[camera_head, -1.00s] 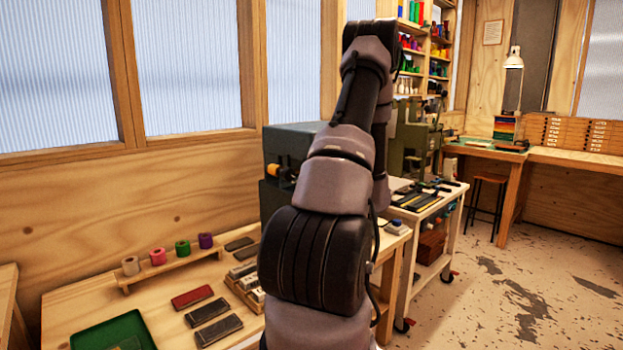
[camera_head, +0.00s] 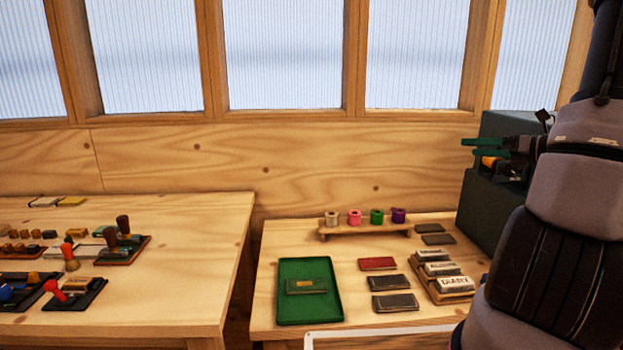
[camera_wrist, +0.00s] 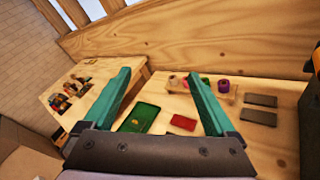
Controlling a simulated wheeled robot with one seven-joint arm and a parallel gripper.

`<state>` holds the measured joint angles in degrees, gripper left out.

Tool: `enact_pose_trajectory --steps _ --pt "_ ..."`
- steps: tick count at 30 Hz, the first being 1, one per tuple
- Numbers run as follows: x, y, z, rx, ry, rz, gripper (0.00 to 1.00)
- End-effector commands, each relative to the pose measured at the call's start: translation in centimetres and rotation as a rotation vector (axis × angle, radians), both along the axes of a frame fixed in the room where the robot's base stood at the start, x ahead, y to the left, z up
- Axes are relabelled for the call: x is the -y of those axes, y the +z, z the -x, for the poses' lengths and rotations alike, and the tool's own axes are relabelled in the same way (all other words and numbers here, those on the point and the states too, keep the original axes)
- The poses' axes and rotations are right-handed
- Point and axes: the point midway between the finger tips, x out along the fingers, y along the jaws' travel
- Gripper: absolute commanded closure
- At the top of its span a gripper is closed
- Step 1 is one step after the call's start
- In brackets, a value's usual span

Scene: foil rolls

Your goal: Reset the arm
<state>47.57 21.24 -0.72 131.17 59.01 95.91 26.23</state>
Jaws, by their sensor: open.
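My gripper (camera_head: 474,143) is at the right of the head view, with green fingers pointing left above the right-hand bench. In the wrist view my gripper (camera_wrist: 158,76) shows its two teal fingers spread apart with nothing between them. Several foil rolls stand in a row on a small wooden rack: a beige roll (camera_head: 332,219), a pink roll (camera_head: 355,217), a green roll (camera_head: 376,217) and a purple roll (camera_head: 398,215). My gripper is apart from them, higher and to the right. The purple roll also shows in the wrist view (camera_wrist: 223,85).
A green tray (camera_head: 327,312) holds a dark block with an orange label. A red block (camera_head: 378,264), dark blocks and a wooden holder with labelled pieces lie on the bench. A dark machine (camera_head: 492,205) stands behind my arm. A gap separates the left bench (camera_head: 190,220), which carries tools.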

Motion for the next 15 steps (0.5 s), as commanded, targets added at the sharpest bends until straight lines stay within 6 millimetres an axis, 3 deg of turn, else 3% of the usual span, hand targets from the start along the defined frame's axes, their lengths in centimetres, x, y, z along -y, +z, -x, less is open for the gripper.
enact_pose_trajectory --steps 1,6,10,15 --pt "-3.7 1.5 0.6 0.026 0.115 0.121 0.09" --pt "-12.6 3.5 4.7 0.132 0.471 0.528 0.09" --pt "-17.0 4.4 8.6 0.257 0.723 0.842 0.09" --pt "-19.9 5.7 13.4 0.469 1.017 1.26 0.09"
